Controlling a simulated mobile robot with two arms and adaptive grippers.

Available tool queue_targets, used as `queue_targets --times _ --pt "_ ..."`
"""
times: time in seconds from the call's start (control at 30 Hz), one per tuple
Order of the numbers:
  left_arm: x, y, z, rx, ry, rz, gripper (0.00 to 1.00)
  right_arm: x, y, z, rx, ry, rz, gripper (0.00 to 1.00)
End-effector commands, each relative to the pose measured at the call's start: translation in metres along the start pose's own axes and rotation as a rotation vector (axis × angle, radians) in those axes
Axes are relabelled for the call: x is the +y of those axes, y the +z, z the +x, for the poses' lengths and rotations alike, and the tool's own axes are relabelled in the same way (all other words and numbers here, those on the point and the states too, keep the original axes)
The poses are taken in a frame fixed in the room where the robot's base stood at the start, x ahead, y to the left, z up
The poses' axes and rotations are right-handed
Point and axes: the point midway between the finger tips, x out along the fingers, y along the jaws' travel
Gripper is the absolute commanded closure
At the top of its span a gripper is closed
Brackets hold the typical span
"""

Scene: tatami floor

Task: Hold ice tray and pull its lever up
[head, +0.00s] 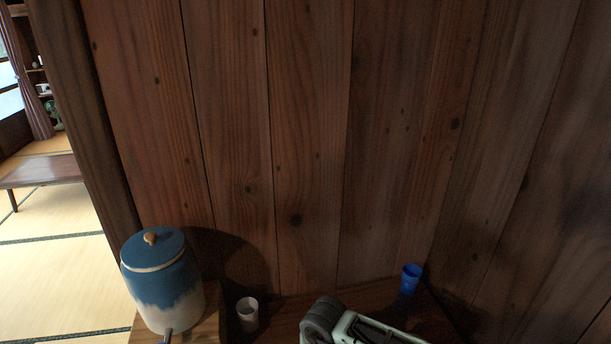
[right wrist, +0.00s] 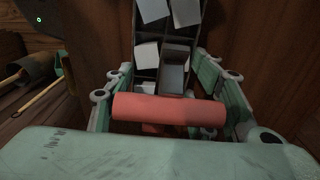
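In the right wrist view, the ice tray (right wrist: 139,32) is a dark metal frame with dividers and several white blocks in or on it. It stands straight ahead of my right gripper (right wrist: 162,68). The gripper's pale green fingers are apart, one at each side of the tray's near end. I cannot tell if they touch it. A salmon-red cylinder (right wrist: 168,109) lies across the view between the green links; I cannot tell if it is part of my gripper. I cannot make out the lever. The head view does not show the tray or my left gripper.
In the head view, a blue and white lidded jar (head: 165,282) stands at lower left. A white cup (head: 248,315) is beside it, and a blue cup (head: 410,279) stands near the wall corner. A wooden wall (head: 310,140) closes off the back. Tatami floor (head: 60,270) is open at left.

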Motion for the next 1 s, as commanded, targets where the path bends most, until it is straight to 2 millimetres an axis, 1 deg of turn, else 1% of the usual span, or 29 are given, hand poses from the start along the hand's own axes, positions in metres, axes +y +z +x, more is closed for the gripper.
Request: queue_targets --times 0.03,0.2,0.23,0.5,0.6,0.67,0.77,1.0 --pt "0.000 0.000 0.000 0.000 0.000 0.000 1.00 0.000 0.000 0.000 0.000 -0.001 0.000 0.44" --pt "0.000 0.000 0.000 0.000 0.000 0.000 1.00 0.000 0.000 0.000 0.000 0.000 0.000 0.30" --pt "0.000 0.000 0.000 0.000 0.000 0.000 1.00 0.000 0.000 0.000 0.000 0.000 0.000 0.29" --pt "0.000 0.000 0.000 0.000 0.000 0.000 1.00 0.000 0.000 0.000 0.000 0.000 0.000 0.29" --pt "0.000 0.000 0.000 0.000 0.000 0.000 1.00 -0.001 0.000 -0.005 0.000 -0.002 0.000 0.29" --pt "0.000 0.000 0.000 0.000 0.000 0.000 1.00 -0.001 0.000 -0.011 0.000 -0.003 0.000 0.29" --pt "0.000 0.000 0.000 0.000 0.000 0.000 1.00 -0.002 -0.001 -0.028 0.000 -0.005 -0.002 0.29" --pt "0.000 0.000 0.000 0.000 0.000 0.000 1.00 -0.002 0.000 -0.080 0.000 -0.005 -0.001 0.29"
